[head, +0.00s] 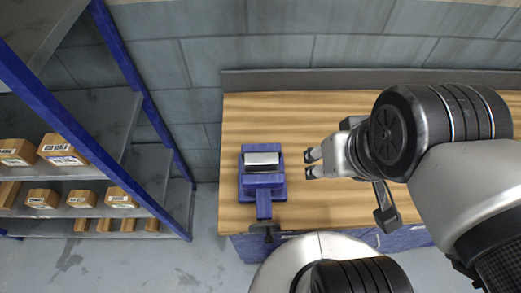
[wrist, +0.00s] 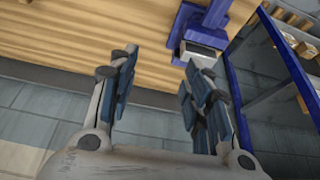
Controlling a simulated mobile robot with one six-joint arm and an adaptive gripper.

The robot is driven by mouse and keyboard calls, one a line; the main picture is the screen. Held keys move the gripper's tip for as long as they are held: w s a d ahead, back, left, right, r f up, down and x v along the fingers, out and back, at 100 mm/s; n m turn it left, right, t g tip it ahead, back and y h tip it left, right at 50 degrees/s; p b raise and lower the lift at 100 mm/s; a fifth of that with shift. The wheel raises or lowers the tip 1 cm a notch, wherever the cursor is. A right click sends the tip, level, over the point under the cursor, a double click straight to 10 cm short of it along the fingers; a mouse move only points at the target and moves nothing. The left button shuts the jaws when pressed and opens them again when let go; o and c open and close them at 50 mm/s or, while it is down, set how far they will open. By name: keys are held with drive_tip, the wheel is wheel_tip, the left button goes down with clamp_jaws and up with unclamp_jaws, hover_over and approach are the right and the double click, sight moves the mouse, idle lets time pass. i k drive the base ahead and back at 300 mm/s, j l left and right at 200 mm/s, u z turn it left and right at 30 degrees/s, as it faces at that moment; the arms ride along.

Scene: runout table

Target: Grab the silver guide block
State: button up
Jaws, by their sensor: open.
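The silver guide block (head: 262,159) sits in the blue vise (head: 262,184) near the left end of the wooden table. My gripper (head: 311,163) is open and empty, to the right of the block and apart from it, with its fingers pointing left. In the wrist view, my gripper's (wrist: 160,75) two fingers stand wide apart. The silver block (wrist: 200,52) shows beyond the right finger, partly hidden by it, with the blue vise (wrist: 212,18) around it.
The wooden table (head: 330,110) is clear behind the vise, with a low backboard (head: 300,80) along the wall. A blue-framed shelf (head: 150,95) holding several cardboard boxes (head: 62,150) stands left of the table. The vise's handle (head: 264,228) juts past the table's front edge.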

sight(262, 162)
drive_tip(key=k+j+z, duration=0.2)
drive_tip(key=j, duration=0.3)
drive_tip(key=k+j+z, duration=0.1)
drive_tip(key=j, duration=0.25)
drive_tip(key=k+j+z, duration=0.1)
drive_tip(key=k+j, duration=0.15)
drive_tip(key=k+j+z, duration=0.1)
drive_tip(key=j, duration=0.35)
drive_tip(key=i+j+z, duration=0.25)
drive_tip(key=i+j, duration=0.15)
drive_tip(key=j, duration=0.1)
